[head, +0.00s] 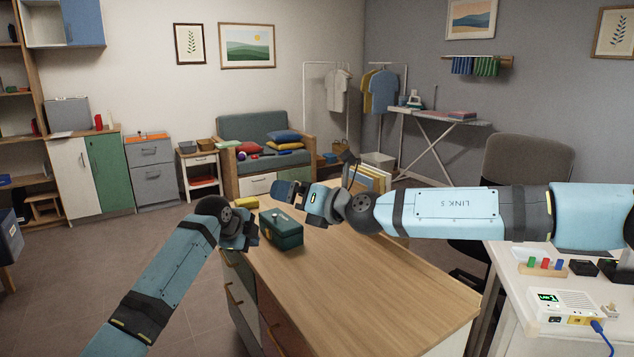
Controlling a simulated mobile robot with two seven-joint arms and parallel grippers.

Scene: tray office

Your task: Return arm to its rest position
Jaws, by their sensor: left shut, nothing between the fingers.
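My left arm comes in from the lower left, and its gripper (251,233) is shut and empty beside the left end of the wooden desk (350,285). It is close to the left side of a dark green box (281,232) with a handle on its lid. I cannot tell whether they touch. My right arm reaches in level from the right edge across the desk. Its gripper (284,191) points left and appears above the far left end of the desk, behind the box. Its fingers are too small and dark to tell whether they are open.
A yellow object (246,202) lies behind the left gripper. A white table (510,285) with a device (565,306) and coloured pegs stands at the right, below my right arm. An office chair (527,165) stands behind that arm. The desk's front and right are clear.

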